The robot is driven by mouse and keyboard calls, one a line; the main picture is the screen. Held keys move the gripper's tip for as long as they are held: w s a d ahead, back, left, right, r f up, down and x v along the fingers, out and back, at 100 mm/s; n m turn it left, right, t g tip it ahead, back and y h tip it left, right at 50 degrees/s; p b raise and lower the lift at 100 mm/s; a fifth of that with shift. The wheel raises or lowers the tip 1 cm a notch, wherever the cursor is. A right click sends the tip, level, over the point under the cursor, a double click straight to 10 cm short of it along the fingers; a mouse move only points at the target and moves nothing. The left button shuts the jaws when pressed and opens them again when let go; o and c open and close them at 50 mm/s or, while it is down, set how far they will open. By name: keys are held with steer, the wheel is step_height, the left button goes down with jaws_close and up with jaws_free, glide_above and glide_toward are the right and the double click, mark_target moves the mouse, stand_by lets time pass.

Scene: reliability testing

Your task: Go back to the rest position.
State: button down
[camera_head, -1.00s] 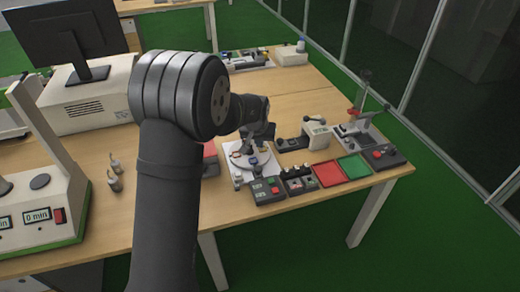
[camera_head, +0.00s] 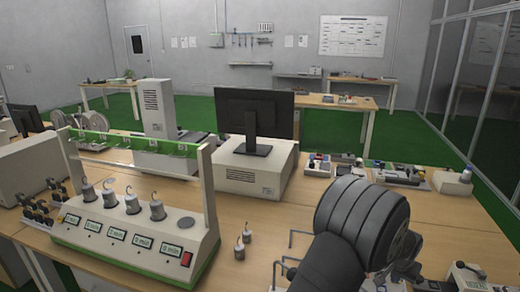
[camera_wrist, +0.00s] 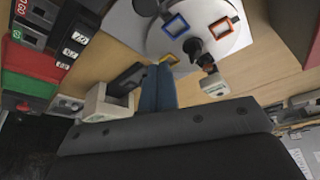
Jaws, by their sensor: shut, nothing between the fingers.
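My gripper (camera_wrist: 158,88) shows in the wrist view, its two blue fingers pressed together with nothing between them. The fingers are above the bench, close in the picture to a white round plate (camera_wrist: 202,48) that carries a blue-framed piece (camera_wrist: 175,25) and an orange-framed piece (camera_wrist: 221,28). I cannot tell the exact height of the fingertips.
The wrist view shows a red tray (camera_wrist: 30,70), a green tray (camera_wrist: 15,101) and dark button boxes (camera_wrist: 35,22) at left.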

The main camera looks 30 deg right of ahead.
steer(key=x, duration=0.5)
steer(key=shift+a, duration=0.1)
steer(key=shift+w+d+f, duration=0.3)
steer(key=shift+w+d, duration=0.3)
steer(key=shift+d, duration=0.05)
steer(key=shift+d+r, duration=0.15)
steer(key=shift+r, duration=0.2)
steer(key=shift+s+a+r, duration=0.1)
steer(key=shift+a+r, duration=0.2)
steer(key=shift+r, duration=0.3)
